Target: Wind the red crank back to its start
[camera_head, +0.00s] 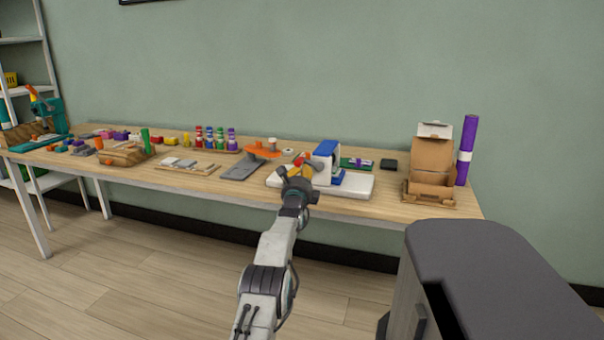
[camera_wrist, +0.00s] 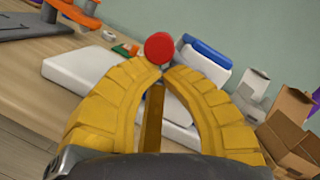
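The red crank knob (camera_wrist: 159,47) is a round ball beside a white and blue device on a white base (camera_head: 350,186). It also shows small in the head view (camera_head: 297,162), just above my fingertips. My gripper (camera_wrist: 163,73) has two yellow curved fingers whose tips come together right at the knob's near side. The knob's face shows whole, and I see no finger clasping its sides. Whether the tips touch it I cannot tell. The crank's arm is mostly hidden behind my fingers. The device's blue part (camera_head: 326,149) stands right of my gripper.
A grey plate with an orange piece (camera_head: 262,150) lies to the left. A cardboard box (camera_head: 432,158) and a purple tube (camera_head: 467,148) stand at the right end of the table (camera_head: 388,208). A dark-topped cabinet (camera_head: 490,262) stands at the front right.

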